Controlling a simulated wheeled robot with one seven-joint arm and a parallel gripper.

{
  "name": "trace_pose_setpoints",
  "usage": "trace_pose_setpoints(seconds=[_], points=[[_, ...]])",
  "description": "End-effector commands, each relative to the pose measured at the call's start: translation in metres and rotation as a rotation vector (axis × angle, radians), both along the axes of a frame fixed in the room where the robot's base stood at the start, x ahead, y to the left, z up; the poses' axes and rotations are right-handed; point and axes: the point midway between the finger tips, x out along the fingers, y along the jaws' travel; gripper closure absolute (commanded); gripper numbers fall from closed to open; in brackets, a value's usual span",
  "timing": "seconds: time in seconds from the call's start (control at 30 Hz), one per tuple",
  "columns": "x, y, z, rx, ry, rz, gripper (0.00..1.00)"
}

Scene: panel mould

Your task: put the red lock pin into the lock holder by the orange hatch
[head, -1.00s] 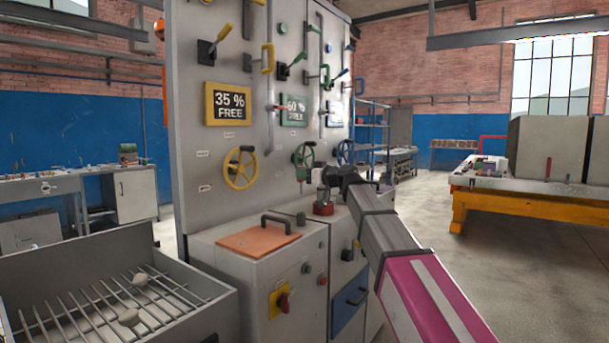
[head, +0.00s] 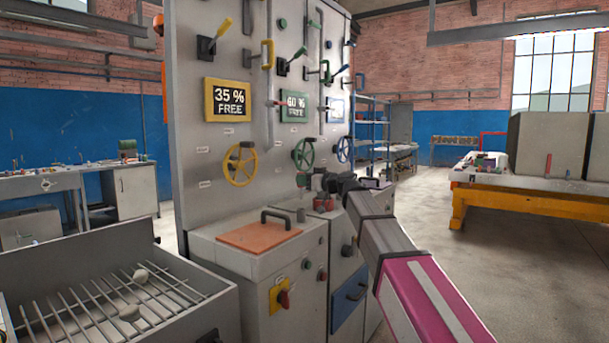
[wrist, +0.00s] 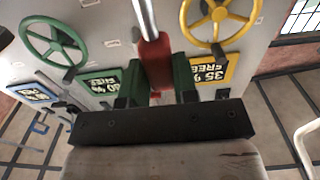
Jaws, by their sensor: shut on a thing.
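The red lock pin shows in the wrist view as a red grip (wrist: 154,60) with a bright metal shaft reaching to the top of the picture. My gripper (wrist: 155,88) is shut on the red part, one dark finger at each side. In the head view my gripper (head: 318,184) is small and dark, above the cabinet top and right of the orange hatch (head: 258,237). I cannot make out the pin in the head view. I cannot pick out the lock holder clearly in either view.
The panel with a yellow wheel (head: 240,164) and a green wheel (head: 303,153) rises behind the cabinet. A grey tray with bars (head: 205,292) stands at the left.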

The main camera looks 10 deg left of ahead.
Motion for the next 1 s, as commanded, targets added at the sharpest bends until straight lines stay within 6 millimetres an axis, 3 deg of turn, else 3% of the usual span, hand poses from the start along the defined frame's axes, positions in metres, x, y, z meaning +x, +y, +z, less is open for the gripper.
trace_pose_setpoints(seconds=[0.3,1.0], points=[[0.0,0.0,-0.021,0.0,0.0,0.0,0.98],[0.0,0.0,-0.023,0.0,-0.001,0.0,0.98]])
